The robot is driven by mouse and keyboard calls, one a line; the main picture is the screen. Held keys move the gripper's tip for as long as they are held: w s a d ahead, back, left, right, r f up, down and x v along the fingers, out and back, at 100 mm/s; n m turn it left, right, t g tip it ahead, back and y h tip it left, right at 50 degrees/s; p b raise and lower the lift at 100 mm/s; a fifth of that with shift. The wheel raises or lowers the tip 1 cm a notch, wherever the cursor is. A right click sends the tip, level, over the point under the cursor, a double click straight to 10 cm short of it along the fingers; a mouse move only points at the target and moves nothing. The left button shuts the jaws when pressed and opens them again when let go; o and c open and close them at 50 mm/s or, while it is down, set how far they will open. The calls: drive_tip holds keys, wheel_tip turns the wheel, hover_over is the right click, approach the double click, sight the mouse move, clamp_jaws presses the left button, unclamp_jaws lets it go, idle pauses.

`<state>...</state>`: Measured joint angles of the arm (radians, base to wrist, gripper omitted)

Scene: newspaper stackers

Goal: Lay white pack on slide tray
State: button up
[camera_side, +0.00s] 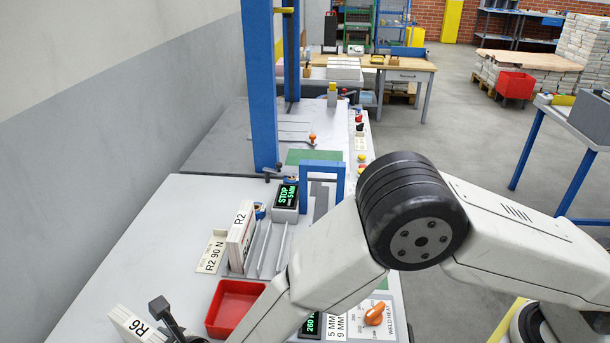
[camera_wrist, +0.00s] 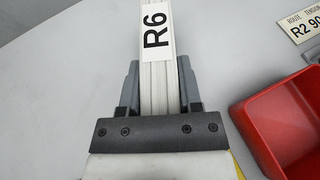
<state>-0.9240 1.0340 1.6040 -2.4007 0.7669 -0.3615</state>
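A white pack labelled R6 (camera_side: 133,325) is at the lower left in the side view, cut by the frame edge. In the wrist view the white R6 pack (camera_wrist: 156,52) runs up between my grey fingers. My gripper (camera_wrist: 158,85) has one finger on each side of it, close against its sides; whether they press on it I cannot tell. In the side view my gripper (camera_side: 160,308) is a dark shape at the pack. Another white pack, labelled R2 (camera_side: 240,237), stands in a slotted rack (camera_side: 268,250). I cannot make out for sure which part is the slide tray.
A red bin (camera_side: 232,305) is right of the R6 pack; it also shows in the wrist view (camera_wrist: 290,120). A blue frame (camera_side: 322,167) and a STOP display (camera_side: 286,196) stand behind the rack. An orange knob (camera_side: 375,314) is at the front right. The table's left side is clear.

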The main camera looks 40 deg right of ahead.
drive_tip(key=o, duration=0.4)
drive_tip(key=shift+r, duration=0.2)
drive_tip(key=v, duration=1.2)
drive_tip(key=shift+d+f, duration=0.1)
idle(0.3)
drive_tip(key=shift+o, duration=0.4)
